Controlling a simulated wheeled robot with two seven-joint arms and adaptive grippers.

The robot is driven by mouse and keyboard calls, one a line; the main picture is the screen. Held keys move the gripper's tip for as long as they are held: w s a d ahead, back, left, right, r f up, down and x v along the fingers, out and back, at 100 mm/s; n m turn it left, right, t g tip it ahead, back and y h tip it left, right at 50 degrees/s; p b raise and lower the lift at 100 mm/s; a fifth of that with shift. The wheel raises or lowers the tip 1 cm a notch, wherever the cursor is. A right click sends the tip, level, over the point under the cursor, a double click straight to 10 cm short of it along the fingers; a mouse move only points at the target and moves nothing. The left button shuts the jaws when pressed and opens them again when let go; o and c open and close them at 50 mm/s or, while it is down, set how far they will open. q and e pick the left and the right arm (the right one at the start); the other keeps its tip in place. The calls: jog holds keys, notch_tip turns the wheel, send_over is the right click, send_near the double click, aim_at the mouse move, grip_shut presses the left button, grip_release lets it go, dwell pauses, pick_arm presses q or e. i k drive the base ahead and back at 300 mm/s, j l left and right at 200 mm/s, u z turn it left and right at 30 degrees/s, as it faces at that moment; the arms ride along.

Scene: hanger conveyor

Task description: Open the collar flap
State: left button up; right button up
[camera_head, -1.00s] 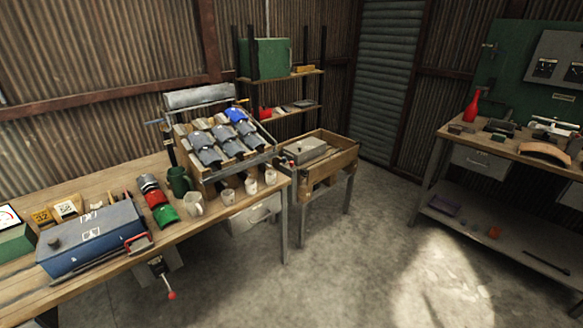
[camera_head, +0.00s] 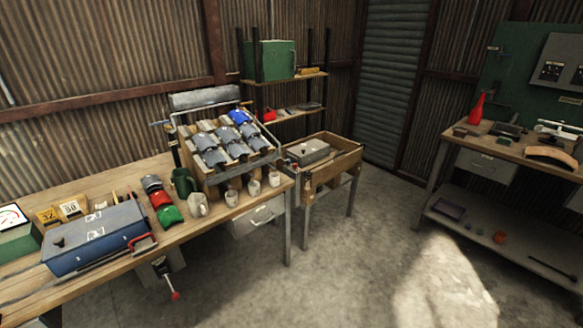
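No part that I can clearly identify as the collar flap shows. A slanted wooden rack (camera_head: 188,160) with a metal frame stands on the left workbench. It holds several curved grey pieces (camera_head: 209,151) and a blue one (camera_head: 239,117). More curved pieces lie on the bench to the left of the rack: a grey one (camera_head: 151,183), a red one (camera_head: 160,199) and a green one (camera_head: 169,217). I cannot tell whether any of these is the collar. Neither of my grippers is in view.
The wooden workbench (camera_head: 222,220) also holds a blue toolbox (camera_head: 95,238), a green mug (camera_head: 183,181) and several pale mugs. A wooden bin table (camera_head: 340,165) stands to its right. Another bench (camera_head: 520,150) is at far right. The concrete floor (camera_head: 350,265) between is clear.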

aim_at(321, 174)
jog(key=i+z, duration=0.3)
jog(key=i, duration=0.15)
jog(key=i+z, duration=0.3)
jog(key=i, duration=0.2)
